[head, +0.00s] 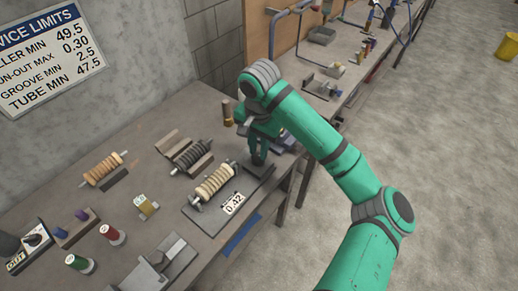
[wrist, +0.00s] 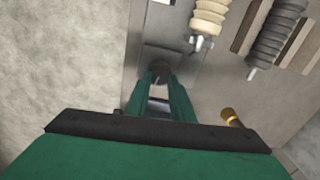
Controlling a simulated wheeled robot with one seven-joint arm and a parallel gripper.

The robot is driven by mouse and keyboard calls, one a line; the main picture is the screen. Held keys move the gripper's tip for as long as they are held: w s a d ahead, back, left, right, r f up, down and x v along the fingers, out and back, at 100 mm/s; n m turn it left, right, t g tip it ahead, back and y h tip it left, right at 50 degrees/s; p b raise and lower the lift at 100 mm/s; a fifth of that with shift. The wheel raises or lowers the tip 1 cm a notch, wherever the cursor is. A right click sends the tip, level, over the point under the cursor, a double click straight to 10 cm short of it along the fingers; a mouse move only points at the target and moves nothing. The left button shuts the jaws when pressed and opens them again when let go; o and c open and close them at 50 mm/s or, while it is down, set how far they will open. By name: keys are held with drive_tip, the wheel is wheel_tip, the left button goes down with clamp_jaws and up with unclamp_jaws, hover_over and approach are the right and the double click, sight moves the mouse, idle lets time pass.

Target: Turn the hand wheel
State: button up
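My gripper (head: 258,158) points down near the right edge of the bench, and its two green fingers (wrist: 161,78) show in the wrist view. A dark rounded part (wrist: 160,66), which may be the hand wheel, sits at the fingertips on a grey metal plate (wrist: 168,53). A gap shows between the fingers, but I cannot tell whether they touch this part. In the head view my gripper hides most of it above a dark base (head: 257,187). The cream ribbed roller (head: 216,183) lies on a metal stand just left of the gripper.
A tag reading 0.42 (head: 233,203) stands in front of the roller. A dark ribbed roller (head: 192,155) and a brass-ended peg (head: 227,114) are close behind. Another ribbed roller (head: 103,169) and spools (head: 112,235) lie left. Open floor (head: 440,150) is to the right.

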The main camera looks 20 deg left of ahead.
drive_tip(key=shift+s+d+f+g, duration=0.1)
drive_tip(key=shift+s+f+g, duration=0.1)
drive_tip(key=shift+f, duration=0.3)
drive_tip(key=shift+s+d+f+g, duration=0.1)
drive_tip(key=shift+s+f, duration=0.05)
drive_tip(key=shift+f, duration=0.3)
drive_tip(key=shift+o, duration=1.4)
wheel_tip(320, 180, up, 12)
drive_tip(key=shift+w+r, duration=0.2)
drive_tip(key=shift+a+r, duration=0.1)
drive_tip(key=shift+r, duration=0.05)
drive_tip(key=shift+w, duration=0.15)
drive_tip(key=shift+s, duration=0.2)
